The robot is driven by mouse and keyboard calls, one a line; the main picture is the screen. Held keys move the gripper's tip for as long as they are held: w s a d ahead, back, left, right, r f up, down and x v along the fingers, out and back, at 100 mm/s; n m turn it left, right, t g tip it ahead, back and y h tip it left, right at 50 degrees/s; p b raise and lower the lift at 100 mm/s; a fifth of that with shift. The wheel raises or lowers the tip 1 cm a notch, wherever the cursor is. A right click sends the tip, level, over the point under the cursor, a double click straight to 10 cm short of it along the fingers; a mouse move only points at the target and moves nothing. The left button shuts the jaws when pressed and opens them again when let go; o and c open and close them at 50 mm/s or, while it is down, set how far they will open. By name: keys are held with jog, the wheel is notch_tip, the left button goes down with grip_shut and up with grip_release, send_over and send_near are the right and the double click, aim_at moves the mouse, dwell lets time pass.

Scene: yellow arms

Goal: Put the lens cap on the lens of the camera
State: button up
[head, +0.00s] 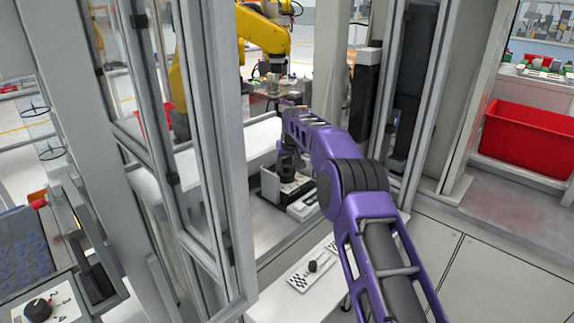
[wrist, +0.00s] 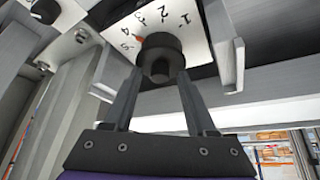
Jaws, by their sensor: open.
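My gripper (wrist: 156,88) is open in the wrist view. Its two dark fingers point at a round black knob (wrist: 158,52) on a white dial plate (wrist: 190,40) marked with numbers and a small red mark. The fingertips lie on either side of the knob's lower part; I cannot tell whether they touch it. In the head view my gripper (head: 288,160) is at the end of my purple arm, low over a white box with dark parts (head: 270,186), partly hidden by my arm. I cannot make out a lens cap or a camera lens in either view.
Grey posts and glass panels stand left of my arm. A white panel with a black knob (head: 312,266) lies below my arm; another knob (head: 38,308) is at lower left. A yellow robot arm (head: 262,30) stands behind. A red bin (head: 525,140) is at right, above clear floor.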

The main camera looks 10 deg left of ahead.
jog(key=shift+r, duration=0.1)
jog(key=shift+r, duration=0.2)
jog(key=v, duration=1.1)
jog(key=shift+s+r+b, duration=0.2)
jog(key=shift+r+b, duration=0.15)
jog(key=shift+b, duration=0.05)
jog(key=shift+d, duration=0.1)
